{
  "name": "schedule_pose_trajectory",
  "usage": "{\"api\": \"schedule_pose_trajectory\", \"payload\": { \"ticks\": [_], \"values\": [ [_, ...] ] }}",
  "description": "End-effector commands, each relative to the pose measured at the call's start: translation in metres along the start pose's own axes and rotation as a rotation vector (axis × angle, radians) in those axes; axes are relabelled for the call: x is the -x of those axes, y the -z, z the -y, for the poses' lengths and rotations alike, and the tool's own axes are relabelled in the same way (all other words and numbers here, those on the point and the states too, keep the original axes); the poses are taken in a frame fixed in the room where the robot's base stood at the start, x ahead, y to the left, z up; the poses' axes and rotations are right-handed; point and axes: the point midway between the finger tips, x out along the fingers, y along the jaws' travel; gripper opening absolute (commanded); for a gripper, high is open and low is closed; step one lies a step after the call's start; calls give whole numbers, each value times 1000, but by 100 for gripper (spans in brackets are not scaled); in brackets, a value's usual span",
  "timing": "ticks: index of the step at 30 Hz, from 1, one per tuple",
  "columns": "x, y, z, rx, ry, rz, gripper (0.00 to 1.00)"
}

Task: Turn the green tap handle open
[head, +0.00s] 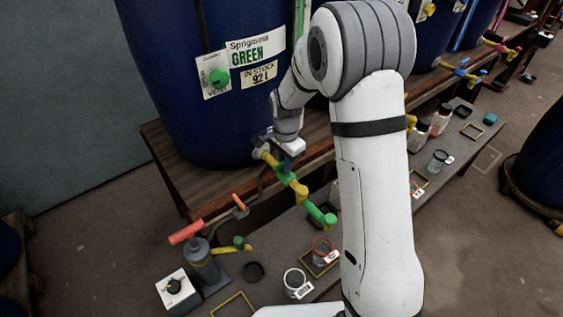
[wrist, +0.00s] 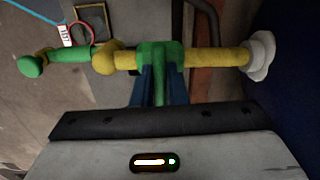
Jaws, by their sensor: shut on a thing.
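The green tap sticks out from the foot of the blue vat (head: 190,100) labelled GREEN. Its yellow pipe (wrist: 215,57) runs from a white flange (wrist: 261,56) to the green valve body (wrist: 160,52) and on to a yellow elbow and green spout (head: 320,214). The green handle (wrist: 159,88) points from the valve body toward my wrist, across the pipe in the wrist view. My gripper (wrist: 159,78) is shut on this handle, one blue finger on each side. In the head view my gripper (head: 288,163) meets the tap from above, hiding most of the handle.
A wooden bench (head: 160,150) carries the vat. On a lower grey shelf stand a grey pump with a red handle (head: 186,232), a white box with a black knob (head: 174,288), a jar labelled GREEN (head: 294,279) and a red-rimmed jar (head: 322,246). Other taps lie further right.

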Motion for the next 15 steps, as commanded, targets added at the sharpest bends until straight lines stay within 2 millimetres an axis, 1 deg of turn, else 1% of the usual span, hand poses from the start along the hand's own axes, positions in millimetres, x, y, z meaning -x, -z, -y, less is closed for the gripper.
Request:
{"api": "schedule_pose_trajectory", "payload": {
  "ticks": [1, 11, 15],
  "values": [
    [1, 4, -1, 5, 1, -5, 0],
    [1, 5, -1, 57, 0, -6, 0],
    [1, 5, -2, 106, 0, -6, 0]
  ]
}}
